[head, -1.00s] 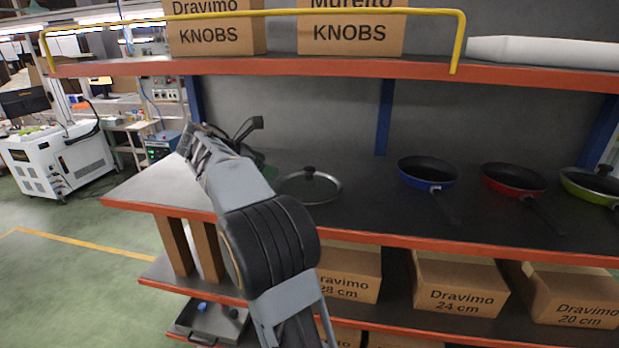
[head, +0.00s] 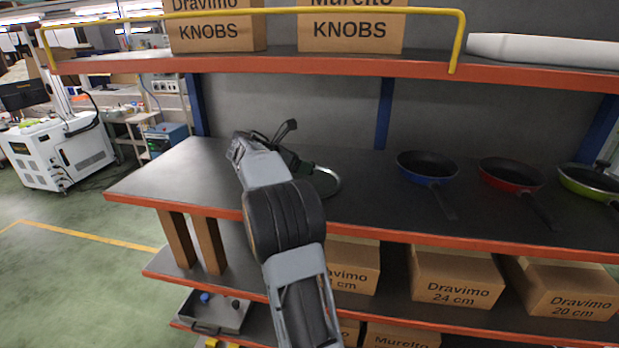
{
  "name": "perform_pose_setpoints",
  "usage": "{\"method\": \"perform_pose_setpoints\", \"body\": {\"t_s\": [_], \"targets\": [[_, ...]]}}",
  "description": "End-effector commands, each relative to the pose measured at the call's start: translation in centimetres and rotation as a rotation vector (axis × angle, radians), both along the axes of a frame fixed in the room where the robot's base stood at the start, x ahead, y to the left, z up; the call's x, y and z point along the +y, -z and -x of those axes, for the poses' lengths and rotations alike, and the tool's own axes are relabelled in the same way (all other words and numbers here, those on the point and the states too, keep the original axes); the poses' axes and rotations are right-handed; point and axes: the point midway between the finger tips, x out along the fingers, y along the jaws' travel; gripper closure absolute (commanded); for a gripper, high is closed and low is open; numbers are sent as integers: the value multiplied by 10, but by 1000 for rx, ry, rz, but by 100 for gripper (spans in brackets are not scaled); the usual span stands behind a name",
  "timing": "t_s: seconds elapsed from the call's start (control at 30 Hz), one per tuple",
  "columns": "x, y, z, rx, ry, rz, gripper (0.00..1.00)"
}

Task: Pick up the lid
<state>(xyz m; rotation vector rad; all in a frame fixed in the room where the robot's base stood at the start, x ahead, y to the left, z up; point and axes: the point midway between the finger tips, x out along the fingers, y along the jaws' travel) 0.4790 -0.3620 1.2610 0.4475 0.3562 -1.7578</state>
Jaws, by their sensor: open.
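The lid (head: 328,184) is a round glass lid with a pale metal rim, lying on the dark middle shelf (head: 175,180). Only its right part shows; my arm and gripper cover the rest, and its knob is hidden. My gripper (head: 303,150) is open, at the lid's left and over it in the picture. I see nothing held in it. I cannot tell whether it touches the lid.
A blue pan (head: 427,166), a red pan (head: 510,174) and a green pan (head: 590,182) stand to the right. Above is a shelf with an orange edge (head: 320,65) and a yellow rail (head: 250,12). The shelf's left end is clear.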

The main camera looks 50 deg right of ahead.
Motion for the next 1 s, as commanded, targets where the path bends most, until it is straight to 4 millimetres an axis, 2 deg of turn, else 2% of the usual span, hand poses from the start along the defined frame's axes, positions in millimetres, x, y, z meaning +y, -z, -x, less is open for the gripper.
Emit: {"method": "perform_pose_setpoints", "body": {"t_s": [0.2, 0.53, 1.0], "targets": [[-22, 12, 5, 0, 2, -1, 28], [-25, 15, 6, -1, -1, -1, 28], [-25, 15, 6, -2, 0, -1, 72]]}}
